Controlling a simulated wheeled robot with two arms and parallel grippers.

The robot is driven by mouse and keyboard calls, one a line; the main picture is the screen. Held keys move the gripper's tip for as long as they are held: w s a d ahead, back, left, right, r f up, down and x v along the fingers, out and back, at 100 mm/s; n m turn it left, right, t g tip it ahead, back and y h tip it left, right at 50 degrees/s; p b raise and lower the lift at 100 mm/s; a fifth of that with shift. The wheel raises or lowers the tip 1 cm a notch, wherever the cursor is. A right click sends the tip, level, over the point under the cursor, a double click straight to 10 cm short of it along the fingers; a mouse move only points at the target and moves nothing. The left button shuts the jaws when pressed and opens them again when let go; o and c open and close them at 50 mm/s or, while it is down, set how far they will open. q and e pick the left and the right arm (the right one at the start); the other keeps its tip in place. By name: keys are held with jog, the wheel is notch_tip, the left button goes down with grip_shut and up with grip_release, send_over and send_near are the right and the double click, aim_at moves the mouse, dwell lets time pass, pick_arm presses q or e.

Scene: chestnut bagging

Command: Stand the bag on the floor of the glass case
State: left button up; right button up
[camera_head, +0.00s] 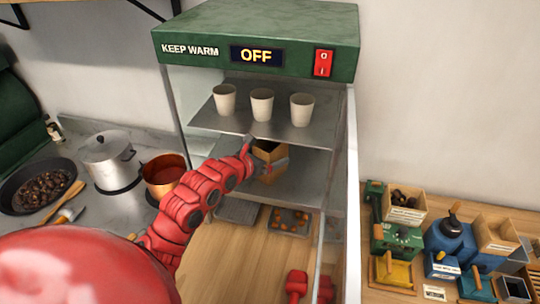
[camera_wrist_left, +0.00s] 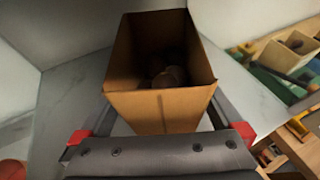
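A brown, open-topped bag (camera_head: 268,155) is inside the glass case (camera_head: 257,28), above its lower grey floor (camera_head: 305,178). It is roughly upright; I cannot tell whether its base touches the floor. My left gripper (camera_head: 263,160) reaches in through the front and has its grey fingers on either side of the bag. In the left wrist view the bag (camera_wrist_left: 160,108) sits between the fingers of the left gripper (camera_wrist_left: 160,118), with dark, rounded chestnuts (camera_wrist_left: 168,76) down inside. The bag's base is hidden there.
Three pale cups (camera_head: 262,105) stand on the shelf above the bag. A copper pot (camera_head: 164,174), steel pot (camera_head: 112,160) and pan of chestnuts (camera_head: 42,188) are left. Trays (camera_head: 289,222) lie below the case. Small machines and boxes (camera_head: 400,240) stand right.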

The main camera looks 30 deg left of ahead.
pick_arm(q)
jog(key=shift+a+r, duration=0.1)
jog(key=shift+r, duration=0.15)
jog(key=shift+s+a, duration=0.1)
jog(key=shift+s, duration=0.25)
jog(key=b+v, duration=0.1)
jog(key=v, duration=1)
jog(key=shift+s, duration=0.15)
